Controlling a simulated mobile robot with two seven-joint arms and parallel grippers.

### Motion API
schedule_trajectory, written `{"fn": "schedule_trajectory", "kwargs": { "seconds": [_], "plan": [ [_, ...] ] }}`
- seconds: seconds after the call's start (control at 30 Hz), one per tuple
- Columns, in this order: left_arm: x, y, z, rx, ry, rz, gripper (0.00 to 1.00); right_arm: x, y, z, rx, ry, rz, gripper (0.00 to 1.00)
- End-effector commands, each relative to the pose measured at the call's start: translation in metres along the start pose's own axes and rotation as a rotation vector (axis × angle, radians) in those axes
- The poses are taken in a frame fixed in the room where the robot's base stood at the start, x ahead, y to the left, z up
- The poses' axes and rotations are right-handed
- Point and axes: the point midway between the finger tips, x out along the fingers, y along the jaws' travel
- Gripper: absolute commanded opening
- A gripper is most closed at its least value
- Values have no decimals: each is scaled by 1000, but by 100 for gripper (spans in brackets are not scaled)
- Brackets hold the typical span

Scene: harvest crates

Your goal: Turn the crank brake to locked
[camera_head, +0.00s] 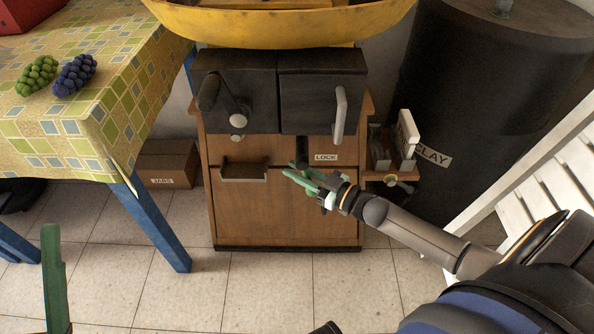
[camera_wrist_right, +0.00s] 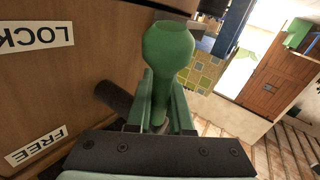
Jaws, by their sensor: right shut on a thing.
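The crank brake sits on the front of a wooden cabinet (camera_head: 285,205). Its green bulb-shaped handle (camera_wrist_right: 168,50) fills the right wrist view between green fingers, and a dark stub (camera_wrist_right: 113,97) shows beside it. In the head view a dark piece (camera_head: 301,151) sticks out just left of the LOCK label (camera_head: 326,157). My right gripper (camera_head: 302,177) is shut on the handle, just below that label. The LOCK label (camera_wrist_right: 36,34) and the FREE label (camera_wrist_right: 49,146) show in the right wrist view. A green finger of my left gripper (camera_head: 54,275) shows at lower left; its opening cannot be told.
A yellow tub (camera_head: 280,25) sits above the cabinet's two dark boxes, which carry handles. A cloth-covered table (camera_head: 110,85) with grapes stands left. A small side shelf (camera_head: 392,176), a dark barrel (camera_head: 480,90) and white slats (camera_head: 535,180) are right. Floor in front is clear.

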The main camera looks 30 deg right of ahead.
Motion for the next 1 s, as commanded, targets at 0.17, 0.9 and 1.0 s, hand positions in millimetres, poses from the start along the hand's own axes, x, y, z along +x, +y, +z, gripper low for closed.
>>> {"fn": "schedule_trajectory", "kwargs": {
  "seconds": [0.17, 0.9, 1.0],
  "plan": [
    [-13, 6, 13, -20, -5, -4, 69, 6, -4, 3, 86, 127, 21, 0],
    [-17, 12, 18, -45, -9, 10, 69, 10, -6, -6, 148, 227, 35, 49],
    [-17, 12, 18, -44, -8, 9, 69, 10, -6, -6, 147, 227, 35, 50]
  ]
}}
